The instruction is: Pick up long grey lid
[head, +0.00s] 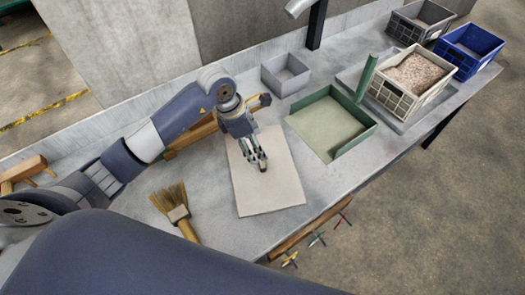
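A long, flat, pale grey-beige panel (268,193) lies on the grey worktop, and it is the thing that best fits the long grey lid. My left gripper (262,166) reaches in from the left and is over the panel's upper middle, pointing down. Its fingers look close together, but I cannot tell whether they are open or shut, or whether they touch the panel. The gripper and wrist hide part of the panel's far end. My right gripper is not in view.
A green square tray (361,103) with a post stands right of the panel; a small grey box (285,74) is behind. A brush (172,201) lies left. White (409,84), blue (469,50) and dark grey (419,22) crates stand at far right. The worktop's front edge is near.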

